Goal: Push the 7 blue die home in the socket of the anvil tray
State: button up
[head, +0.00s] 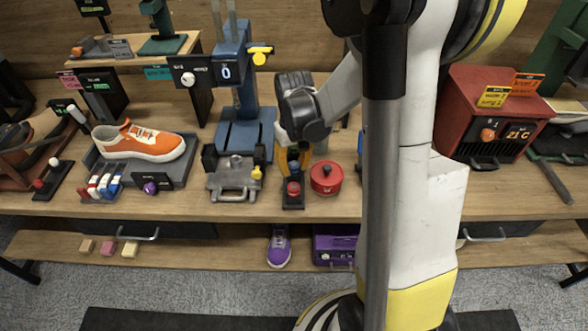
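My gripper (293,168) points down at the middle of the bench, its orange fingers just above a small black stand (292,204) with a red piece (293,188) on it. The fingers look somewhat apart, but I cannot tell whether they hold anything. A grey metal tray with a handle (235,180), possibly the anvil tray, lies left of my gripper, in front of the blue press (231,90) showing "0". I cannot make out a blue die marked 7 or a socket. A blue thing (361,145) is partly hidden behind my own column.
A red lidded pot (326,178) stands close right of my gripper. An orange sneaker (139,141) sits at left, behind small red, white and blue pieces (103,186). A red oven-like box (489,115) stands at right. A purple shoe (279,247) is on the lower shelf.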

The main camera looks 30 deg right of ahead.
grip_shut()
